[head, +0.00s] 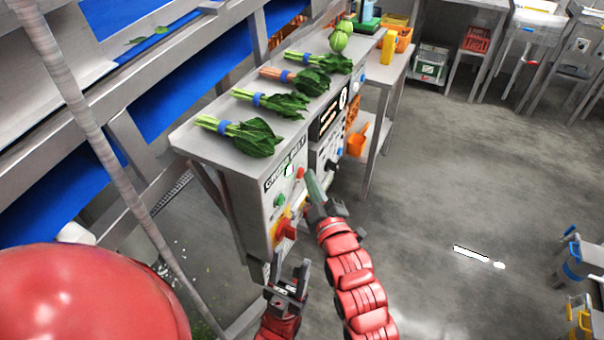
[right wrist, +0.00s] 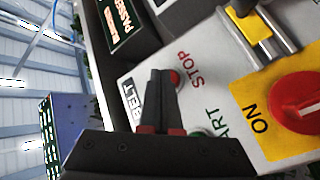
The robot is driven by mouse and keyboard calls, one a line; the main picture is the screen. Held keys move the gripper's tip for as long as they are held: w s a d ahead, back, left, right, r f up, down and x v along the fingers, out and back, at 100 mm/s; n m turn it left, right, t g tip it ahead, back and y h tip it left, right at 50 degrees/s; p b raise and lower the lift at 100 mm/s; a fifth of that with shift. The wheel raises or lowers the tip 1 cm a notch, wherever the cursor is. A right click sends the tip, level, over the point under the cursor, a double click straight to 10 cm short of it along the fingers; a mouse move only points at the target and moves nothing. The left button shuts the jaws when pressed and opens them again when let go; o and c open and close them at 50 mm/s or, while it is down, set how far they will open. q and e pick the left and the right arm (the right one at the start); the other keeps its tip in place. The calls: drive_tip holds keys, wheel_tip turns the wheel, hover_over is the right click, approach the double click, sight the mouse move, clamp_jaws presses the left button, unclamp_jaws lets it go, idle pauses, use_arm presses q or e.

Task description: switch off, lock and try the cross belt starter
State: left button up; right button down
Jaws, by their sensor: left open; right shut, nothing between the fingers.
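The cross belt starter (head: 268,212) is a grey box under the counter end, with a label partly reading BELT. Its red rotary handle (head: 285,230) sits on a yellow plate; the right wrist view shows this handle (right wrist: 302,103) beside the word ON. The red STOP button (right wrist: 177,78) is right at my right fingertips; whether they touch it I cannot tell. The green start button (head: 279,200) is partly hidden in the wrist view. My right gripper (head: 312,182) is shut and empty in front of the panel. My left gripper (head: 291,276) is open and empty, below the handle.
A second panel (head: 328,145) with knobs adjoins on the right. Bunched greens (head: 245,135) lie on the counter above. A blue conveyor belt (head: 150,105) runs at the left. Orange bins stand by a side table (head: 386,75). The floor (head: 430,190) at right is open.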

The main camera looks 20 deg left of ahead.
drive_tip(key=shift+a, duration=0.25)
idle(0.6)
drive_tip(key=shift+d, duration=0.85)
drive_tip(key=shift+s+d, duration=0.15)
drive_tip(key=shift+d, duration=2.35)
